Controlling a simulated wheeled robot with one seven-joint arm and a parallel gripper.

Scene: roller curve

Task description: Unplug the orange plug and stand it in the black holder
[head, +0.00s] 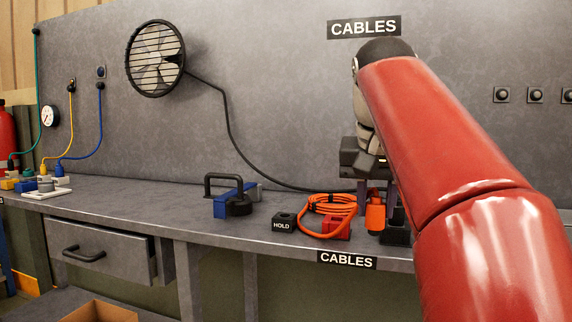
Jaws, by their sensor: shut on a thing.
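The orange plug (375,214) is between the fingers of my gripper (376,196), which is shut on it. It hangs upright at the right of the red socket block (337,230), apart from it. Whether its lower end touches anything is hard to tell. The black holder (284,223), marked HOLD, stands on the bench left of the red block, with a dark opening on top. A coiled orange cable (322,224) lies between the holder and the plug. My arm hides the bench at the right.
A black block (396,232) stands close right of the plug. A blue block with a black handle (229,204) is left of the holder.

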